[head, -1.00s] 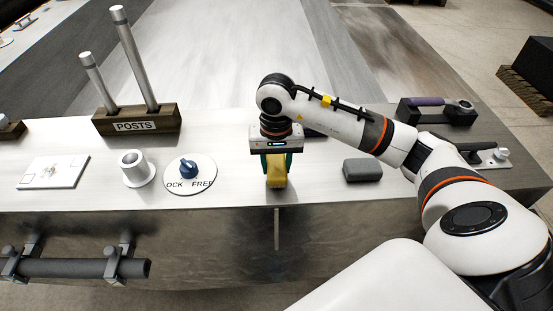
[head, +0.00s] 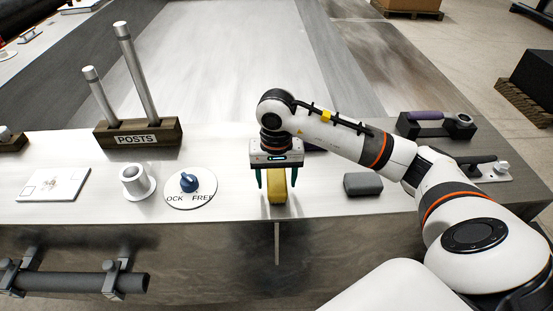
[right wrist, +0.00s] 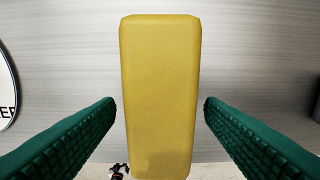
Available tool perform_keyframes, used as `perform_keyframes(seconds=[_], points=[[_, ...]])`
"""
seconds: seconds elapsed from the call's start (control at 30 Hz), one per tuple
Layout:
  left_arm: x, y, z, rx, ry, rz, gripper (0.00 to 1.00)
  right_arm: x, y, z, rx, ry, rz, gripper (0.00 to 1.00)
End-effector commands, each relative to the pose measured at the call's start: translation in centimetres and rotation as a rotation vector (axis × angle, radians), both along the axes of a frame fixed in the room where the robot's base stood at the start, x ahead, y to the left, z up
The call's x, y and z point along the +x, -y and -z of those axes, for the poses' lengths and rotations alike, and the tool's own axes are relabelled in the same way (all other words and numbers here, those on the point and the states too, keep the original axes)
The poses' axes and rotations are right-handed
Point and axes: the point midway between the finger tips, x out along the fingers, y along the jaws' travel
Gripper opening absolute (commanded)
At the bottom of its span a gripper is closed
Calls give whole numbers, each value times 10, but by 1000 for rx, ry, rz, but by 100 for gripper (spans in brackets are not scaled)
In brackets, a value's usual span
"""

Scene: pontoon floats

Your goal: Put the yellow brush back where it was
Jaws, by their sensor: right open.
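The yellow brush (head: 277,187) is on the metal bench top near its front edge. In the right wrist view the brush (right wrist: 160,90) shows as a long yellow block seen from above. My right gripper (head: 277,186) is above it and open, with one green finger on each side. In the right wrist view there is a gap between the brush and each finger of the gripper (right wrist: 160,104). The underside of the brush is hidden. My left gripper is not in view.
A grey block (head: 362,184) lies to the right of the brush. A round dial with a blue knob (head: 189,182), a white cup-like piece (head: 137,182) and a posts holder (head: 138,133) stand to the left. A purple-handled tool (head: 428,116) rests in a dark holder at the right.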

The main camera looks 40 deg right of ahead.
Motion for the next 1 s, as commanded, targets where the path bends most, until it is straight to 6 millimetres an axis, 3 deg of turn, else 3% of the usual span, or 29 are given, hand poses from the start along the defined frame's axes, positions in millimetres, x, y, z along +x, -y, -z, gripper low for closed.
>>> perform_keyframes(seconds=[0.2,0.5,0.7,1.0], points=[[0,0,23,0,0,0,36,2,0,-42,-1,15,-1,63],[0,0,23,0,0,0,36,1,1,-97,-2,8,2,63],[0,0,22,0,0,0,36,1,0,-114,-2,5,0,63],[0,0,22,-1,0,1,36,0,0,-117,0,2,0,63]])
